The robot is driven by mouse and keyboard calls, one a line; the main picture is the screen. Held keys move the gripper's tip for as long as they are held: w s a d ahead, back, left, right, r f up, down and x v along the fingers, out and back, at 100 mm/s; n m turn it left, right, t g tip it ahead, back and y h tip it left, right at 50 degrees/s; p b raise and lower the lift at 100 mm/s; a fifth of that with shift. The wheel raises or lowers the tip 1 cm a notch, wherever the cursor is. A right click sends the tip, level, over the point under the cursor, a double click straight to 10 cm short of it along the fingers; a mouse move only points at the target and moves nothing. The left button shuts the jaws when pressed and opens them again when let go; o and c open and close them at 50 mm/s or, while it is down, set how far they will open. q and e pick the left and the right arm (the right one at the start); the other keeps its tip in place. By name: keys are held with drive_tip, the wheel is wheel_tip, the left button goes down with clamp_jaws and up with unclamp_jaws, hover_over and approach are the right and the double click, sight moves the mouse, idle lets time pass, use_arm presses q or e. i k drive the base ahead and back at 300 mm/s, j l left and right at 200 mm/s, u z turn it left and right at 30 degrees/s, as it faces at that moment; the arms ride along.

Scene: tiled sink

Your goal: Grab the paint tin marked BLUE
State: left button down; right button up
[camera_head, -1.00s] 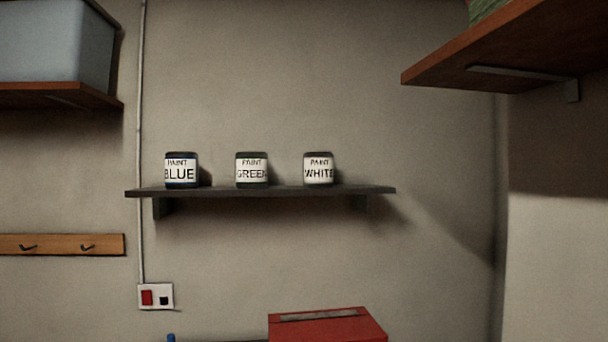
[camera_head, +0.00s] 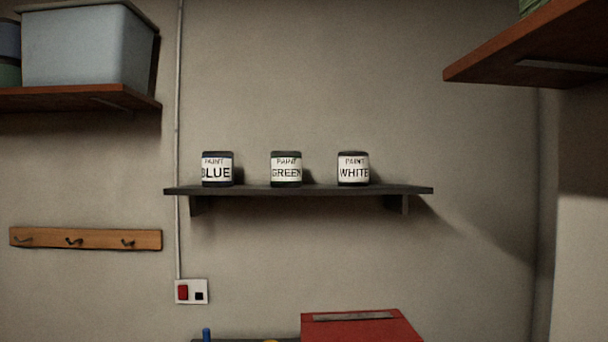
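The paint tin marked BLUE (camera_head: 217,170) stands upright at the left on a dark wall shelf (camera_head: 300,190). It is a dark tin with a white label. The tin marked GREEN (camera_head: 286,170) stands in the middle and the tin marked WHITE (camera_head: 353,169) at the right. The three tins stand apart from each other. Neither of my grippers shows in the head view.
A brown shelf (camera_head: 80,98) at upper left holds a grey-blue bin (camera_head: 85,48). Another brown shelf (camera_head: 540,50) juts in at upper right. A hook rail (camera_head: 85,239) and a socket (camera_head: 191,291) are on the wall. A red box (camera_head: 360,328) stands below.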

sight(218, 166)
drive_tip(key=j, duration=1.1)
drive_tip(key=i+l+z, duration=0.2)
drive_tip(key=l+z, duration=0.25)
drive_tip(key=i+l+z, duration=0.4)
drive_tip(key=k+j, duration=0.05)
drive_tip(key=k, duration=0.05)
